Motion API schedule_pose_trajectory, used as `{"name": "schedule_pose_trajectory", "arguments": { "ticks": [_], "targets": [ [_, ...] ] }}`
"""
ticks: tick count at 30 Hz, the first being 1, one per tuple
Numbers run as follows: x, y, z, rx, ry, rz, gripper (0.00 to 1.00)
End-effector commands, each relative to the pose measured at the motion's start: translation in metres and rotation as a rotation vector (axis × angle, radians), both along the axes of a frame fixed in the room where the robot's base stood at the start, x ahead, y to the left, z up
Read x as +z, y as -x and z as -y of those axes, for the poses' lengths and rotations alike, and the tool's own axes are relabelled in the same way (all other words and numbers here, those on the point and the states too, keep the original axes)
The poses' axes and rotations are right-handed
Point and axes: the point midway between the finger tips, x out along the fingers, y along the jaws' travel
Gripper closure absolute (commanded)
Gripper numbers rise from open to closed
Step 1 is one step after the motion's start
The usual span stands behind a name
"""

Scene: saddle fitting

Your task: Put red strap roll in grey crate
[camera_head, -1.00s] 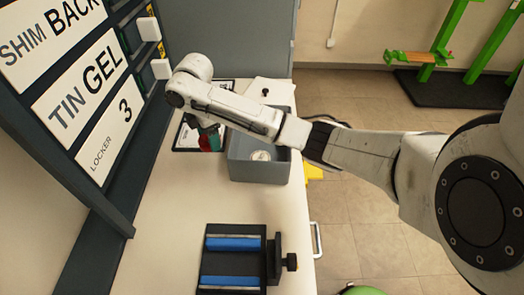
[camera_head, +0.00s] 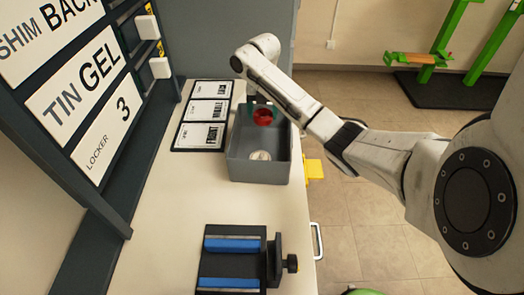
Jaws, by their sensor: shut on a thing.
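The red strap roll (camera_head: 263,117) is held by my gripper (camera_head: 262,104) over the far part of the grey crate (camera_head: 259,171). My gripper is shut on the roll, and its fingers are partly hidden by the wrist and the roll. The crate is open at the top and stands on the white bench. I cannot tell exactly how high the roll is above the crate floor. A round whitish thing (camera_head: 260,156) lies in the near part of the crate.
Several labelled cards (camera_head: 201,136) lie left of the crate. A black vise with blue jaws (camera_head: 232,245) stands nearer on the bench (camera_head: 178,210). The locker rack (camera_head: 110,150) rises at the left. Bare bench lies between crate and vise.

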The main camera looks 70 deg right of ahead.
Motion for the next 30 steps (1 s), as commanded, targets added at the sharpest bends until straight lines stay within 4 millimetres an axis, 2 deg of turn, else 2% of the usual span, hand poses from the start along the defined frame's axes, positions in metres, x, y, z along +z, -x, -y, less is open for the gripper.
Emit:
{"name": "schedule_pose_trajectory", "arguments": {
  "ticks": [9, 14, 21, 30],
  "targets": [
    [-0.05, 0.002, 0.001, 0.008, -0.001, -0.003, 0.63],
    [-0.063, 0.002, 0.001, 0.008, -0.001, -0.003, 0.63],
    [-0.094, 0.002, 0.001, 0.008, -0.001, -0.003, 0.63],
    [-0.099, 0.001, 0.001, 0.009, -0.001, 0.0, 0.63]
  ]
}}
